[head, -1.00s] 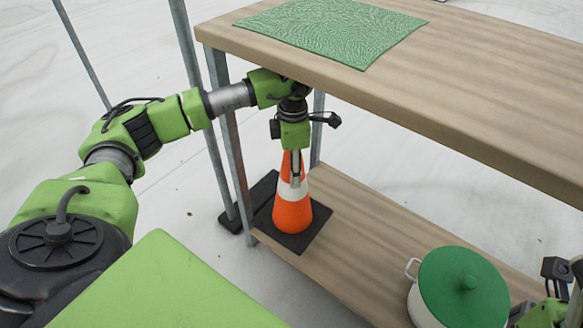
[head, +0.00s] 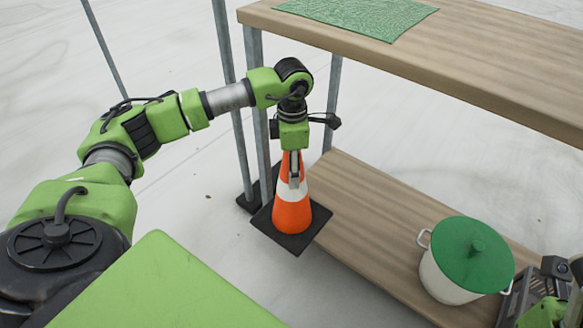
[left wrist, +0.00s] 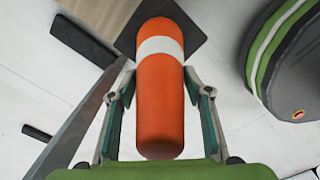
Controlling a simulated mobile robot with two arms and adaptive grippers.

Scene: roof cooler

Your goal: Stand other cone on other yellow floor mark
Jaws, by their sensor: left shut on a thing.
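The orange cone (head: 292,212) with a white band and a black square base is upright in the head view, at the left end of the lower shelf. My left gripper (head: 293,172) is above it, with its fingers around its upper part. In the left wrist view the cone (left wrist: 161,95) lies between the two fingers of my left gripper (left wrist: 160,112). The cone's base overlaps the shelf's end in the head view; I cannot tell if it touches the shelf. My right gripper (head: 550,300) is partly cut off at the lower right edge. No yellow floor mark shows.
A two-level wooden shelf (head: 470,60) with metal posts stands at the right. A green mat (head: 355,14) lies on top. A white pot with a green lid (head: 465,255) stands on the lower board (head: 375,205). Pale floor (head: 190,215) is open at the left.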

